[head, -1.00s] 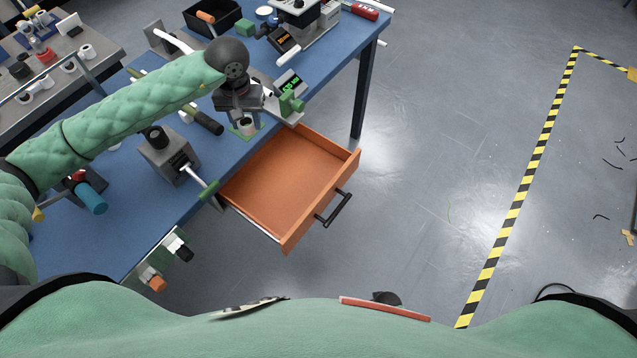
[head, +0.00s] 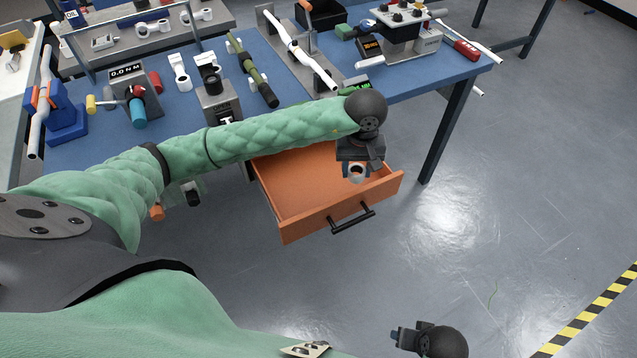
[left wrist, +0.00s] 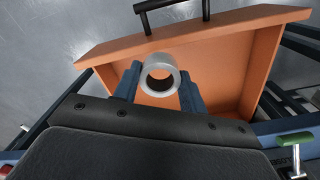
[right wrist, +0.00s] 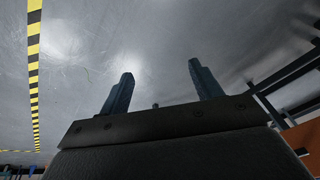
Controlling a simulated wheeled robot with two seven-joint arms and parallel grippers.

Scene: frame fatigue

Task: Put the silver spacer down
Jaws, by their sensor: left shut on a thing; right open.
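The silver spacer (left wrist: 160,76) is a short ring with an open bore, held between the fingers of my left gripper (left wrist: 155,88). In the head view the spacer (head: 356,172) shows under my left gripper (head: 358,165), over the right part of the open orange drawer (head: 300,193). The drawer also shows below and behind the spacer in the left wrist view (left wrist: 225,75). The spacer seems to be above the drawer floor; I cannot tell how far. My right gripper (right wrist: 157,85) is open and empty over the grey floor, apart from the bench.
The blue bench (head: 80,150) carries several tools and fixtures, including a grey block (head: 215,105) and a dark-and-green rod (head: 255,75). The drawer's black handle (head: 352,218) sticks out at the front. The drawer's left part is bare. Floor to the right is clear.

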